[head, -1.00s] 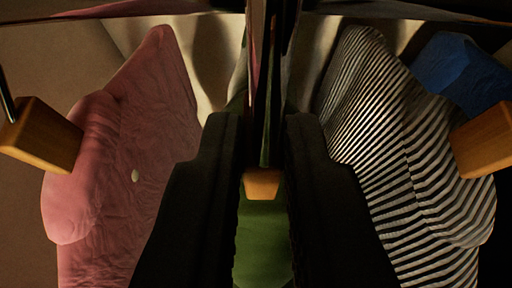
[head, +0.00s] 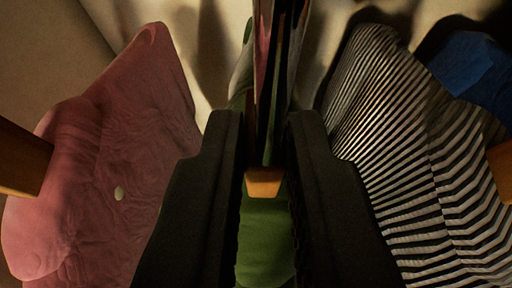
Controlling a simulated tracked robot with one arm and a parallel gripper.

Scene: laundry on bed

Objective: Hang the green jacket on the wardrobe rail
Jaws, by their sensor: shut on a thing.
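My gripper (head: 264,125) shows as two black fingers at the middle of the head view, one on each side of a narrow strip. Green cloth of the jacket (head: 265,240) shows between the fingers at the bottom, and a thin green piece shows above. My gripper is shut on the green jacket. A small wooden end piece (head: 263,182) and a thin dark upright piece are in front of the cloth between the fingers. Most of the jacket is hidden by the fingers. The wardrobe rail cannot be made out.
A pink garment (head: 120,150) hangs close on the left and a black-and-white striped garment (head: 400,150) close on the right. A blue garment (head: 475,70) is behind it at far right. Wooden pieces (head: 20,160) cut in at both side edges. A pale wall is behind.

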